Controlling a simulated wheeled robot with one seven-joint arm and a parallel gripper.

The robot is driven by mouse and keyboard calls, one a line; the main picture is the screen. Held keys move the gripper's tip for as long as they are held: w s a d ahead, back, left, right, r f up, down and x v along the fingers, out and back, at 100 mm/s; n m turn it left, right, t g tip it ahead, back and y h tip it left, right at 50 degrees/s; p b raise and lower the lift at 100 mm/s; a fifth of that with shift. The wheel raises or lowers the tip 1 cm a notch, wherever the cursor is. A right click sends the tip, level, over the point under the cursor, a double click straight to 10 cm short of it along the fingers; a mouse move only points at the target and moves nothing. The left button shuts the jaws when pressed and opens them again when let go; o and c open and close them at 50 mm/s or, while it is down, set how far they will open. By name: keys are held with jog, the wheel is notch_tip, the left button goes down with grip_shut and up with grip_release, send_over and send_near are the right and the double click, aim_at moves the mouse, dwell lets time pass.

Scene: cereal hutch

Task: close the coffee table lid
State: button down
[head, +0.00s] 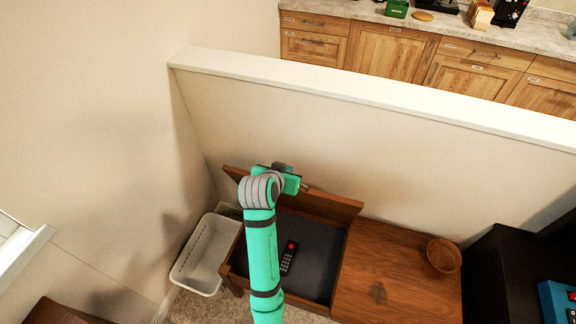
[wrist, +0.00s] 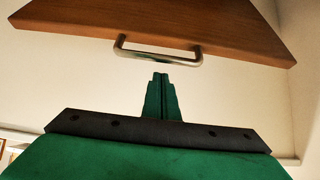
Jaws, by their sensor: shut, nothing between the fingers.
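The coffee table (head: 390,280) is brown wood and stands against the low wall. Its lid (head: 335,207) is raised at the back of an open compartment with a dark floor (head: 317,247). In the wrist view the lid (wrist: 220,25) crosses the top, with a metal bar handle (wrist: 158,55) along its edge. My gripper (wrist: 160,76) is shut and empty, its fingertips just below the handle in that picture. I cannot tell whether they touch it. In the head view my arm reaches over the compartment and hides part of the lid; the fingertips are hard to make out there.
A black remote with a red button (head: 288,258) lies in the compartment. A wooden bowl (head: 443,255) sits on the fixed tabletop. A white bin (head: 203,256) stands left of the table. A dark cabinet (head: 500,270) is at right. The low wall (head: 350,150) rises behind.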

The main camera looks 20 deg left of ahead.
jog(key=shift+s+f, duration=0.45)
jog(key=shift+s, duration=0.3)
jog(key=shift+s+a, duration=0.15)
jog(key=shift+a, duration=0.05)
